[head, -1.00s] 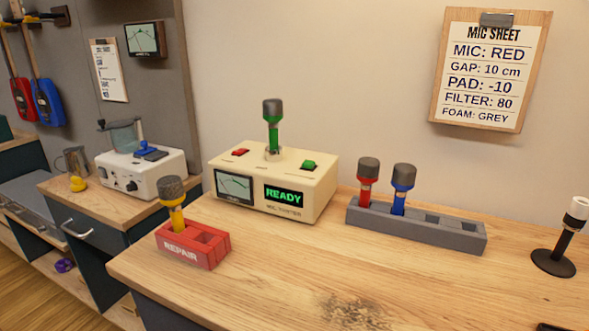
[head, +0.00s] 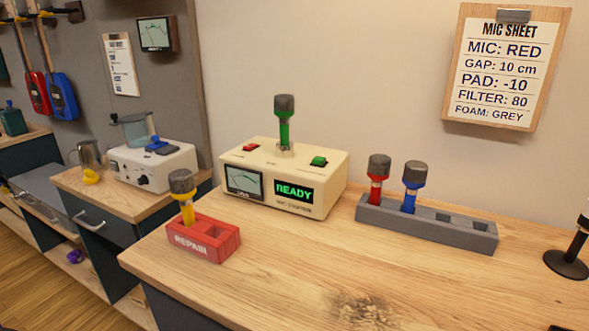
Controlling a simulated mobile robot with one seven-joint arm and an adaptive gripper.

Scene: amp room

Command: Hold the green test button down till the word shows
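The green test button (head: 319,161) sits on the right of the top face of the cream mic tester (head: 325,196). Nothing touches it. A red button (head: 251,147) is on the left of the same face. A green microphone (head: 284,121) stands upright in the socket between them. The tester's display (head: 294,193) reads READY in green, and a meter (head: 244,181) is to its left. My gripper is not in view.
A red REPAIR box (head: 203,241) holding a yellow microphone (head: 187,209) stands front left of the tester. A grey rack (head: 462,229) with red (head: 377,177) and blue (head: 411,186) microphones is to the right. A dark stand (head: 567,263) is at the right edge. The bench front is clear.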

